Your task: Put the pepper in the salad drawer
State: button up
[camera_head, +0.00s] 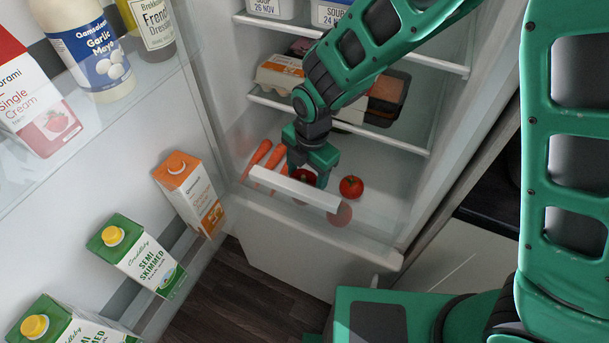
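The salad drawer (295,190) is at the bottom of the open fridge, with a white front bar and a see-through front. My gripper (307,176) points down into the drawer, just behind the front bar. A dark red rounded thing (303,177) lies right at its fingers, partly hidden by them and the bar. It may be the pepper, but I cannot tell for sure. The fingertips are too hidden to show whether they are apart or closed on it. No other thing in view looks like a pepper.
A tomato (351,187) is right of my gripper; another red round shape (339,213) shows through the drawer front. Carrots (262,160) lie left. A shelf with an egg box (279,75) and black trays (387,95) is above. The open door holds cartons (190,190) close on the left.

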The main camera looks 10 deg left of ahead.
aim_at(309, 180)
jog(key=o, duration=1.1)
notch_tip(309, 180, up, 12)
jog(key=d, duration=0.1)
jog(key=shift+s, duration=0.35)
